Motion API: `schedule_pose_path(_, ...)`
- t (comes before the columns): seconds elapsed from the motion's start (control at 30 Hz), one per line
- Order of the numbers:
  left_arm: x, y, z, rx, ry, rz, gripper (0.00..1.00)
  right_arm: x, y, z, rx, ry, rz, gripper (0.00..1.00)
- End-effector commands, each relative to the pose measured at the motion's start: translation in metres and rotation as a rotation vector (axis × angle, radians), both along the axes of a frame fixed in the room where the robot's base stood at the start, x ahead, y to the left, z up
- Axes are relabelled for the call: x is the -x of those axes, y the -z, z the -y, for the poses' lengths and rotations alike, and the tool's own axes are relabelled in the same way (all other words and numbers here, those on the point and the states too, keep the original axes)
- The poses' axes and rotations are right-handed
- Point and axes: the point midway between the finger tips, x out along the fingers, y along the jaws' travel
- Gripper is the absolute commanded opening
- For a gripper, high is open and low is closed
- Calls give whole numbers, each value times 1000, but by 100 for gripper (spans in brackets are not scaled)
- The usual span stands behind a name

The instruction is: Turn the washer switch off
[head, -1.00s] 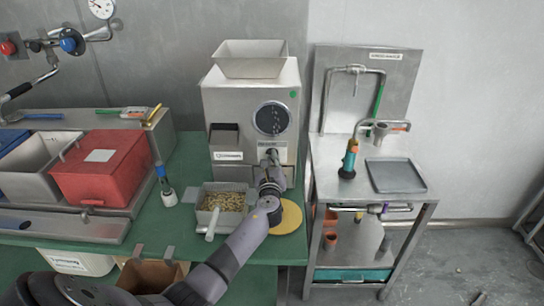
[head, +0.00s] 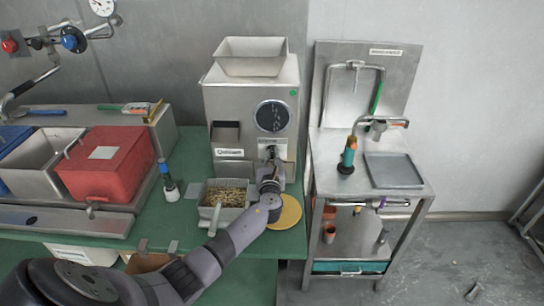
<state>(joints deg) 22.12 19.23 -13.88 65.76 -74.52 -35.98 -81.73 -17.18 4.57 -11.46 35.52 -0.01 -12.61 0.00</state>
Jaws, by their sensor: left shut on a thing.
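No switch marked as the washer's can be made out. The steel wash stand (head: 330,170) at the right has a bent tap pipe (head: 383,121) and a label too small to read. My left gripper (head: 270,158) is at the front of the steel bean grinder (head: 225,98), just below its round dark dial (head: 272,116). It is shut on a small part at the grinder's front, mostly hidden by the gripper and wrist. My right gripper is not in view.
A bin of beans (head: 226,193) and a yellow disc (head: 290,212) flank my left wrist on the green table. A red box (head: 100,175) stands at the left. Red (head: 10,46) and blue (head: 69,42) knobs are on pipes at upper left.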

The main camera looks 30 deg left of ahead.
Motion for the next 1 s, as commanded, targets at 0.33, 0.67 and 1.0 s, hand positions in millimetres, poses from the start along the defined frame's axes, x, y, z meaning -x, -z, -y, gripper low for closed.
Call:
schedule_pose_path(0.33,1,2,0,-2,0,-4,17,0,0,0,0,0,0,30)
schedule_pose_path(0.67,0,1,0,-2,0,-1,30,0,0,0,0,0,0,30)
schedule_pose_path(1.0,13,2,8,-1,3,-2,30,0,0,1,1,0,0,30)
